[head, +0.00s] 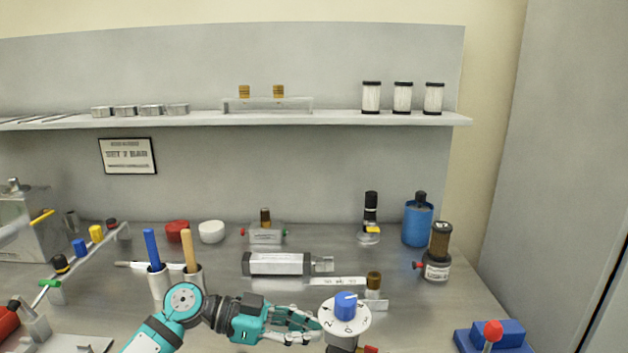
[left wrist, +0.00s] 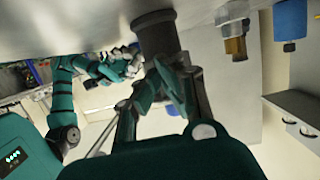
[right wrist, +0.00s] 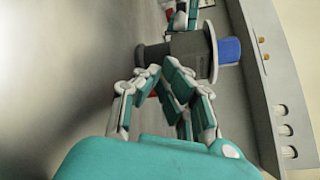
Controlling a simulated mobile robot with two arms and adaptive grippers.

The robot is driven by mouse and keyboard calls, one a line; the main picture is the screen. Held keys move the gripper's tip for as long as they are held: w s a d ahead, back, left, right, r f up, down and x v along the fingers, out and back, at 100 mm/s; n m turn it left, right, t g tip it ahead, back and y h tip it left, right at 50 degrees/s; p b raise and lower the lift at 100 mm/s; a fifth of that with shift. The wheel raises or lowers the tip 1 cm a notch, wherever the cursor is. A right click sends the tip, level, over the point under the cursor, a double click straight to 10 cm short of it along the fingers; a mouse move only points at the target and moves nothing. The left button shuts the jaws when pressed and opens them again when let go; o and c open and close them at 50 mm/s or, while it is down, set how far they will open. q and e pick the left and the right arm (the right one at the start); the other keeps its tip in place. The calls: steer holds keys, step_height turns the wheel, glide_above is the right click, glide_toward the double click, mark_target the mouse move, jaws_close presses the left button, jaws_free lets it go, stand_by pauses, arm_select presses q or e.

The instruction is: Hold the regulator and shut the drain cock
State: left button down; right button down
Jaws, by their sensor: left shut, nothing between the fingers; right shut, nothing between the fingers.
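The regulator (head: 345,310), with a blue knob and a white numbered dial, stands at the bottom centre of the head view. Its dial (right wrist: 212,50) and grey body show in the right wrist view. My left gripper (head: 312,325) is shut and empty, its fingertips close beside the regulator's left side; contact is unclear. In the left wrist view its fingers (left wrist: 168,75) are in front of a dark cylindrical body. My right gripper (right wrist: 165,75) is shut and empty, just in front of the regulator body. A small red part (right wrist: 153,95), perhaps the drain cock, is mostly hidden behind its fingers.
A grey cylinder unit (head: 275,264) lies behind the regulator. A filter with a red knob (head: 437,255) and a blue canister (head: 418,223) stand to the right. Cups with blue and tan handles (head: 160,283) stand left, close to my left arm. A shelf (head: 340,119) runs above.

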steer(key=shift+w+d+r, duration=0.15)
steer(key=shift+w+r, duration=0.05)
steer(key=shift+r, duration=0.1)
steer(key=shift+r, duration=0.1)
stand_by(0.4)
steer(key=shift+s+r, duration=0.15)
steer(key=shift+r, duration=0.1)
steer(key=shift+w+d+f+v, duration=0.1)
steer(key=shift+d+v, duration=0.05)
steer(key=shift+v, duration=0.8)
steer(key=shift+w+d+f+v, duration=0.1)
steer(key=shift+w+v, duration=0.05)
steer(key=shift+v, duration=0.85)
steer(key=shift+w+d+f+v, duration=0.1)
steer(key=shift+d+f+v, duration=0.05)
steer(key=shift+v, duration=0.8)
steer(key=shift+w, duration=0.1)
